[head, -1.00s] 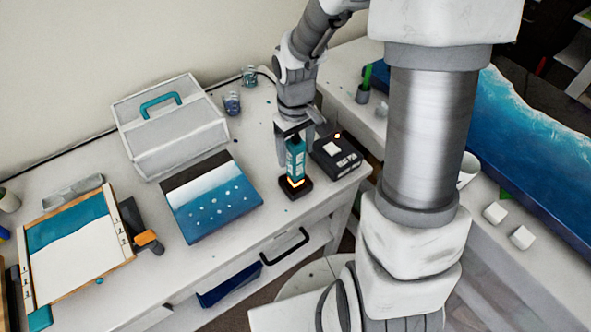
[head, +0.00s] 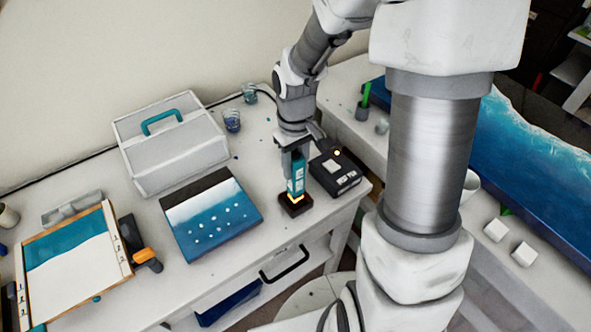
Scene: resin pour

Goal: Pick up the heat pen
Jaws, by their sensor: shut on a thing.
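The heat pen (head: 297,177) is a teal upright stick with white marks. It stands over a small dark square base (head: 295,205), with an orange glow at its lower end. My gripper (head: 296,157) comes down from above and is shut on the upper part of the pen. I cannot tell whether the pen's lower end is clear of the base. The gripper hides the pen's top.
A black box (head: 335,174) with a small light stands close to the right of the gripper. A painted blue panel (head: 211,215), a grey case with teal handle (head: 172,143) and jars (head: 232,121) are to the left. A drawer (head: 265,275) is open below.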

